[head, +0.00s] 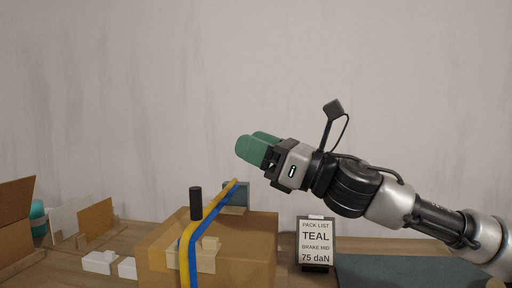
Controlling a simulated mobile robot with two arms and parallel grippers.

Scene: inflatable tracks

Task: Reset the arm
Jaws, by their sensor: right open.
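My right gripper (257,147) is in the head view, raised above the bench with its green fingers pointing left. It is open, and I see nothing between the fingers. My right arm comes in from the right edge. Below and left of the gripper, a brown cardboard box (255,251) stands on the bench, with a yellow and blue strap (210,215) over it. The gripper is apart from the box. My left gripper is not in view.
A black post (195,203) stands by the box. A sign (315,240) reads "TEAL, BRAKE MID, 75 daN". A dark mat (400,272) lies at right. White blocks (100,262), a teal roll (38,212) and cardboard pieces (96,218) are at left. The wall behind is bare.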

